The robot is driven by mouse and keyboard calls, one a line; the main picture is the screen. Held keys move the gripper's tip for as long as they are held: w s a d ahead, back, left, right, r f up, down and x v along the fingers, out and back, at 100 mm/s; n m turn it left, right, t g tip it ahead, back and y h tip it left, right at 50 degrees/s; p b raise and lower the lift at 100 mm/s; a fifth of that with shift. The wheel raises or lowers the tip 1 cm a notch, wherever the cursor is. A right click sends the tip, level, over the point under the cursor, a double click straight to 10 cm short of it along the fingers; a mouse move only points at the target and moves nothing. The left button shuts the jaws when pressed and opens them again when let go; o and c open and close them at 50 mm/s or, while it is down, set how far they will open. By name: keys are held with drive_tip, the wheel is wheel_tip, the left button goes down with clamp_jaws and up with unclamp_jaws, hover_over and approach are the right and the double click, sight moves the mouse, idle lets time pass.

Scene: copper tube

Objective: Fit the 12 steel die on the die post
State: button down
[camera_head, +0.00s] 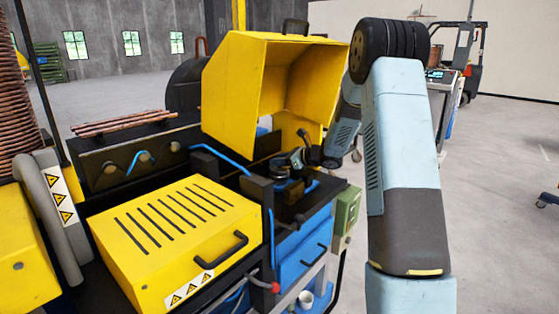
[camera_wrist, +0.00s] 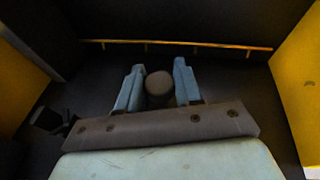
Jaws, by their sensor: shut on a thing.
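My gripper (camera_head: 299,160) reaches in under the raised yellow hood of the machine in the head view. In the wrist view its two pale blue fingers (camera_wrist: 158,80) stand on either side of a round, dark grey-brown piece (camera_wrist: 159,86), which I take to be the steel die. The fingers are shut on it. In the head view a small dark round part (camera_head: 279,171) shows at the gripper's end, too small to tell whether it is the die or a machine part. I cannot make out the die post, nor whether the die touches it.
The yellow hood (camera_head: 238,82) stands open close above my gripper. A slotted yellow cover (camera_head: 170,235) with a black handle lies in front to the left. Copper tubes (camera_head: 125,122) rest on the machine behind. Yellow walls (camera_wrist: 298,85) flank the wrist view.

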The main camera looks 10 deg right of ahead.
drive_tip(key=shift+f, duration=0.6)
drive_tip(key=c, duration=0.7)
unclamp_jaws()
drive_tip(key=shift+o, duration=0.2)
drive_tip(key=shift+f, duration=0.1)
drive_tip(key=v, duration=1.4)
drive_tip(key=shift+a, duration=0.15)
